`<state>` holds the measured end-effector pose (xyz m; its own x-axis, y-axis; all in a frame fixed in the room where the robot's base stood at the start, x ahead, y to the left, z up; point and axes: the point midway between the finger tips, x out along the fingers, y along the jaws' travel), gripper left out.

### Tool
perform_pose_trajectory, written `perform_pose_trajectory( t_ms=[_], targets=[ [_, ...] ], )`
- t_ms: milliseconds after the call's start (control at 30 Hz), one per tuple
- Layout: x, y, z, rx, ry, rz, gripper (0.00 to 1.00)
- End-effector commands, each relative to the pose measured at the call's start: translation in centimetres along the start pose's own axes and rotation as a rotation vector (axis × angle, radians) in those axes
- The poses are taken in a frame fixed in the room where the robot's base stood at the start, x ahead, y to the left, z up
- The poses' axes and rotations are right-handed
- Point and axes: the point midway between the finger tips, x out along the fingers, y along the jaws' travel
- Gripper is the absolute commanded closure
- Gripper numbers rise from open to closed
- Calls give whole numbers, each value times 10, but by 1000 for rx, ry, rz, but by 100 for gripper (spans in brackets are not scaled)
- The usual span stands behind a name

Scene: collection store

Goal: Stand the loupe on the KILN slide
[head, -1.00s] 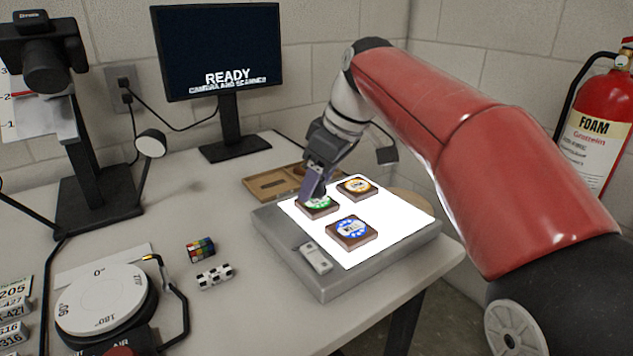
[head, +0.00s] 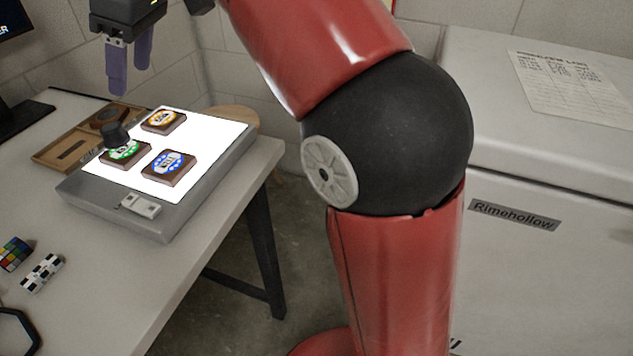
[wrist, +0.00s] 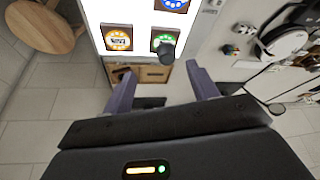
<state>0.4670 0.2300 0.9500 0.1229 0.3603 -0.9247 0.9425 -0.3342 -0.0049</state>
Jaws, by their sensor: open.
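The loupe (head: 116,135), a small dark cylinder, stands upright on the slide with the green disc (head: 128,154), toward its far left edge; the wrist view shows the loupe (wrist: 167,53) too. A slide with an orange disc (head: 163,120) and one with a blue disc (head: 168,166) lie beside it. The lettering on the slides is too small for me to read surely, so I cannot tell which says KILN. My gripper (head: 130,82) is open and empty, above and apart from the loupe; its purple fingers also show in the wrist view (wrist: 160,72).
The slides lie on a lit panel (head: 210,137) with a grey frame. A wooden tray (head: 52,155) lies behind it. A puzzle cube (head: 14,254) and a checkered block (head: 42,273) are on the table at left. A pale cabinet (head: 550,280) stands at right.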

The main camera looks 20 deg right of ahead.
Motion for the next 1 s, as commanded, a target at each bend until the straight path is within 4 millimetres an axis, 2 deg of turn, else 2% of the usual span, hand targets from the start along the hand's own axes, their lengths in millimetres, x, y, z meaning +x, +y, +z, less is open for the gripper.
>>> perform_pose_trajectory(
  t_ms=[100,267,400,500,600,700,800,1000],
  targets=[
    [-8,-2,52,191,3,77,41],
    [0,-17,142,504,14,215,41],
    [24,-44,221,751,34,336,41],
    [48,-65,270,897,52,412,41],
    [71,-83,307,1005,70,472,41],
    [87,-95,330,1072,84,511,41],
    [96,-101,341,1105,91,529,41],
    [98,-102,343,1113,91,532,41]
  ],
)
